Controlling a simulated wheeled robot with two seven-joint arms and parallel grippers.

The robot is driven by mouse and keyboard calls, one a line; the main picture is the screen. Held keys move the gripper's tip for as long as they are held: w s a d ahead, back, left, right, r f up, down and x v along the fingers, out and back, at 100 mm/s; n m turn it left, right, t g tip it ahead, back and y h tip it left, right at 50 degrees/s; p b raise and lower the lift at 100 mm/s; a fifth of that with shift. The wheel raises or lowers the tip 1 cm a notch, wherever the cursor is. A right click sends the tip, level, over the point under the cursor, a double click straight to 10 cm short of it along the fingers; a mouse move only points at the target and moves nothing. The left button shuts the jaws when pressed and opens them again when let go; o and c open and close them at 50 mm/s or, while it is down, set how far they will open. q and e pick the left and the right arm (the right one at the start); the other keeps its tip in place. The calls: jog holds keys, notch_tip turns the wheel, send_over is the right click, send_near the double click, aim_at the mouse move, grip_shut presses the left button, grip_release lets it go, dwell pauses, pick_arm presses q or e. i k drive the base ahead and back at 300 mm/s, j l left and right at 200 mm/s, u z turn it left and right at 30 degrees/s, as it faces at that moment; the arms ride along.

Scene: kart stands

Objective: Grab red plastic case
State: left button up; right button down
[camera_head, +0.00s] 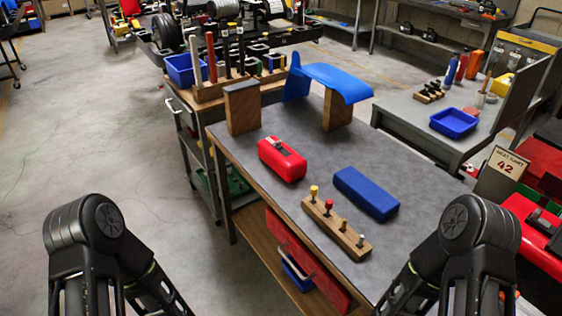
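Parts of my two black arms show at the lower left and lower right, both apart from the case. Neither gripper is in view. Nothing touches or hides the case from above.
A blue box (366,194) and a wooden block with knobbed tools (336,226) lie right of and below the case. A second table (420,117) stands at right. The floor at left is clear.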

aim_at(290, 166)
jog(key=i+j, duration=0.15)
jog(key=j, duration=0.2)
jog(key=i+j, duration=0.35)
jog(key=j, duration=0.3)
jog(key=i+j, duration=0.15)
jog(key=j, duration=0.15)
jog(key=i+j, duration=0.2)
jog(key=j, duration=0.15)
jog(key=z, duration=1.75)
